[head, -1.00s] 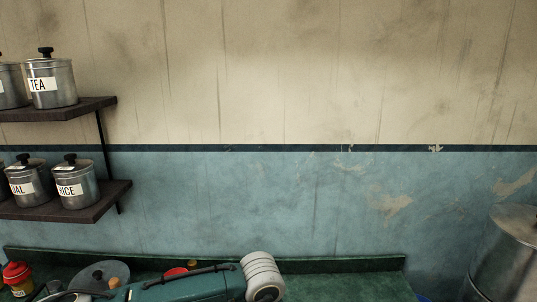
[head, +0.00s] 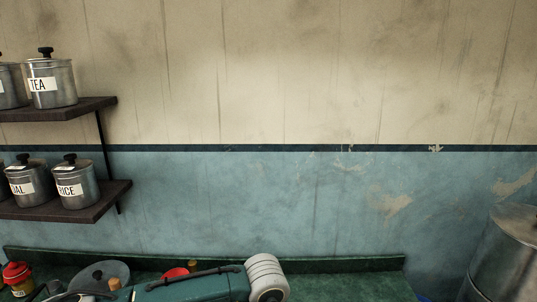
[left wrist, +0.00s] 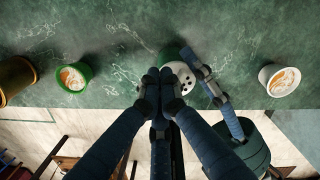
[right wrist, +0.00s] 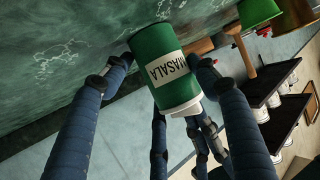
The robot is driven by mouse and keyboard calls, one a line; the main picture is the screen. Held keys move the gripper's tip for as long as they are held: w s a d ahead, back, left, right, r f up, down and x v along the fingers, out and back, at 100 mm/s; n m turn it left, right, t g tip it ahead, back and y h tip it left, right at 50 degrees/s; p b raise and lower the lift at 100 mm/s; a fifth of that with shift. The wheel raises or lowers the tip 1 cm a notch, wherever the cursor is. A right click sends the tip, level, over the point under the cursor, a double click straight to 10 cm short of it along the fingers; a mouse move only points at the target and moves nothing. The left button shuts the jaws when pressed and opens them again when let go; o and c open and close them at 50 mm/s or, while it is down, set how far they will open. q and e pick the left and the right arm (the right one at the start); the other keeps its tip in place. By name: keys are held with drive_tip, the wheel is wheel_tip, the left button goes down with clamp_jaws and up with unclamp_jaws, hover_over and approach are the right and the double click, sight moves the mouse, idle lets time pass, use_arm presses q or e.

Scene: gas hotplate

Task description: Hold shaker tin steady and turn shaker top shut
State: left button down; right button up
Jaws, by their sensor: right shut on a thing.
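The white shaker top (right wrist: 185,107) is at the tin's lower end in the right wrist view. In the left wrist view the shaker top (left wrist: 182,72) shows dark holes and faces the camera. The fingertips of my left gripper (left wrist: 161,85) are together, right beside the top and partly in front of it; I cannot tell if they touch it. Neither gripper shows in the head view.
The green counter (left wrist: 120,40) holds a green cup (left wrist: 73,77), a white cup (left wrist: 280,80) and a brown pot (left wrist: 15,77).

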use_arm(q)
drive_tip(key=shift+s+d, duration=0.1)
drive_tip(key=shift+w+d, duration=0.35)
drive_tip(key=shift+d, duration=0.05)
idle(0.7)
drive_tip(key=shift+w+d, duration=0.1)
drive_tip(key=shift+d, duration=0.25)
drive_tip(key=shift+d, duration=0.25)
drive_tip(key=shift+w, duration=0.1)
